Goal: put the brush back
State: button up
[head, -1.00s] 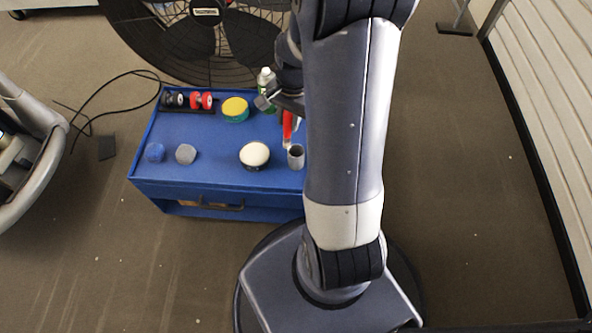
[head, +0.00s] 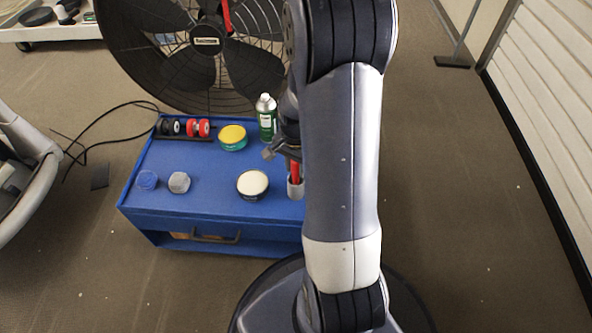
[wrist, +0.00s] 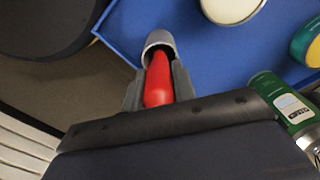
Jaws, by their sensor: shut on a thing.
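The brush has a red handle (head: 295,170); it also shows in the wrist view (wrist: 158,82). My gripper (head: 285,158) is shut on the red handle, mostly hidden behind my arm in the head view. The brush's lower end is inside the grey cup (head: 295,188) at the right of the blue cart top, and the cup's rim shows around it in the wrist view (wrist: 158,40). The bristles are hidden. I cannot tell whether the brush touches the cup's bottom.
The blue cart (head: 205,205) also holds a cream-topped tin (head: 252,184), a yellow-lidded tin (head: 233,137), a green spray can (head: 266,118), red and black rollers (head: 198,128) and two small lumps (head: 179,182). A big fan (head: 205,45) stands behind.

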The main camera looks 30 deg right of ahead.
jog(key=shift+f, duration=0.35)
jog(key=o, duration=1)
jog(key=shift+r, duration=0.1)
notch_tip(320, 180, up, 12)
jog(key=p, duration=0.5)
